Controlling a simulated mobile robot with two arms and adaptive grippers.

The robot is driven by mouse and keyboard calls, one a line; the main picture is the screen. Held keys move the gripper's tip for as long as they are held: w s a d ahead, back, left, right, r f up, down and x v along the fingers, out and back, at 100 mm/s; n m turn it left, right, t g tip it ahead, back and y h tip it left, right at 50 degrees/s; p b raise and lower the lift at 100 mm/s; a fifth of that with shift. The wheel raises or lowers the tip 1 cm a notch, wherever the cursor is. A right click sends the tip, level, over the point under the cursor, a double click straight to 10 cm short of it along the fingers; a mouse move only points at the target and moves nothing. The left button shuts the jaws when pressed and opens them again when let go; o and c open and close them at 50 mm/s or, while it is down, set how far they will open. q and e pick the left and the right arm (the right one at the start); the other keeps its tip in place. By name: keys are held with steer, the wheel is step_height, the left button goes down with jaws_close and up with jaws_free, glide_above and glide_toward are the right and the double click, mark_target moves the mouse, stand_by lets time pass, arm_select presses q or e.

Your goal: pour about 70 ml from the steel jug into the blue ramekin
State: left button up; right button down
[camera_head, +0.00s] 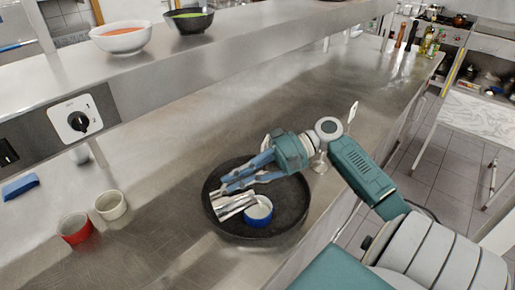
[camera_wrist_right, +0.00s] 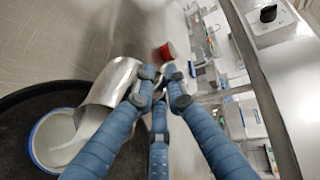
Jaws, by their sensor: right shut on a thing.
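The steel jug (camera_head: 232,206) is held by my right gripper (camera_head: 236,182), which is shut on it. The jug is tipped well over, its mouth toward the blue ramekin (camera_head: 259,214). The blue ramekin stands upright on a round black tray (camera_head: 285,218). In the right wrist view the steel jug (camera_wrist_right: 111,82) lies at the fingertips (camera_wrist_right: 158,76), and its lower end overlaps the edge of the blue ramekin (camera_wrist_right: 55,138). The ramekin looks pale inside; I cannot tell its liquid level. No clear stream shows. My left gripper is out of view.
A red ramekin (camera_head: 74,229) and a cream ramekin (camera_head: 111,205) stand left of the tray. A blue cloth or sponge (camera_head: 19,187) lies farther left. A clear glass (camera_head: 320,163) is close by my right arm. Two bowls sit on the shelf (camera_head: 225,50) above.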

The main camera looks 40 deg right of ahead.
steer(key=shift+s+d+r+y+b, duration=0.2)
steer(key=shift+d+r+y+b, duration=0.2)
steer(key=shift+d+y, duration=0.1)
stand_by(0.9)
steer(key=a+h+p, duration=0.1)
steer(key=p, duration=0.1)
steer(key=w+a+g+h+p, duration=0.1)
steer(key=a+h+p, duration=0.1)
steer(key=p, duration=0.1)
steer(key=shift+w+f, duration=0.15)
steer(key=shift+f, duration=0.05)
steer(key=shift+a+f, duration=0.1)
steer(key=shift+f, duration=0.15)
stand_by(0.3)
